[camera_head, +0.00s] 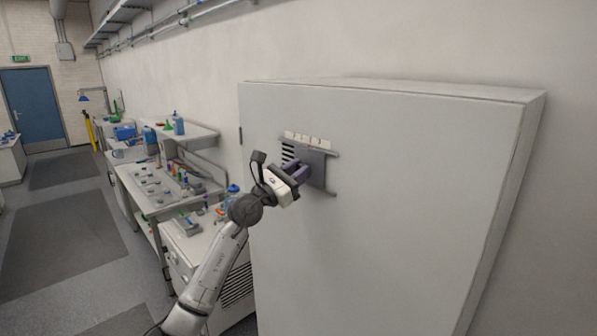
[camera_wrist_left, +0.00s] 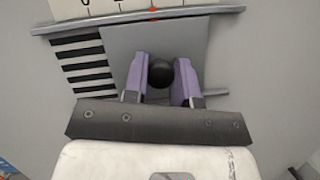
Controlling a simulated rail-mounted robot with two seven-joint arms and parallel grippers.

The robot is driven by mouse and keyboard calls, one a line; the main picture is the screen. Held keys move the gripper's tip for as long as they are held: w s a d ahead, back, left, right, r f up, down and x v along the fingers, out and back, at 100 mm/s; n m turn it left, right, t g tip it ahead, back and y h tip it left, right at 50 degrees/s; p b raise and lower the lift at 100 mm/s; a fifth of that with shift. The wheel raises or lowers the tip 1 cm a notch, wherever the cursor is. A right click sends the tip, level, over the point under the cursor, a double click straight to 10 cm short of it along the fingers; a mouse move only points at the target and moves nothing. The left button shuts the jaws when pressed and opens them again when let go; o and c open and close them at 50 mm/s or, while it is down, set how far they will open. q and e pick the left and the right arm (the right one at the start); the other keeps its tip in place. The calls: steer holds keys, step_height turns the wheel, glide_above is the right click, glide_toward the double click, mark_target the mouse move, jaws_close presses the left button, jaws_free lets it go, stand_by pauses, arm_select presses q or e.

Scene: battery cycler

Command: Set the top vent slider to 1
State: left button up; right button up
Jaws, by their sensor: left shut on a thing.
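The top vent slider is a grey plate (camera_head: 319,168) on the front of the tall white cabinet, held between two horizontal rails. It also shows in the left wrist view (camera_wrist_left: 196,45), with a round black knob (camera_wrist_left: 160,73) on it. Dark vent slots (camera_wrist_left: 82,65) are bare to its left; the head view shows them too (camera_head: 287,153). My left gripper (camera_head: 303,173) is at the plate, its purple fingers either side of the knob, shut on it. A white scale strip (camera_head: 307,139) lies above; its numbers are cut off or too small to read. Red marks (camera_wrist_left: 153,14) show near the upper rail, above the knob.
The cabinet (camera_head: 385,220) has a broad bare front around the vent. A workbench (camera_head: 160,200) with bottles and small items stands to the left, with a low white unit (camera_head: 200,245) beside the cabinet. The floor aisle (camera_head: 65,230) is clear.

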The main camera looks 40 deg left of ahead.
arm_select(q)
steer(key=shift+a, duration=0.1)
jaws_close()
arm_select(e)
steer(key=shift+a, duration=0.1)
arm_select(q)
steer(key=a, duration=0.1)
steer(key=a+b, duration=0.2)
steer(key=shift+w, duration=0.25)
arm_select(e)
steer(key=shift+a+f, duration=0.2)
steer(key=shift+f, duration=0.3)
steer(key=shift+a+f, duration=0.15)
steer(key=shift+f, duration=0.35)
arm_select(q)
steer(key=o, duration=0.9)
jaws_free()
steer(key=shift+d, duration=0.1)
steer(key=shift+o, duration=0.2)
arm_select(e)
steer(key=shift+d, duration=0.1)
arm_select(q)
steer(key=b+v, duration=0.5)
steer(key=v, duration=0.9)
arm_select(e)
steer(key=shift+f, duration=2.5)
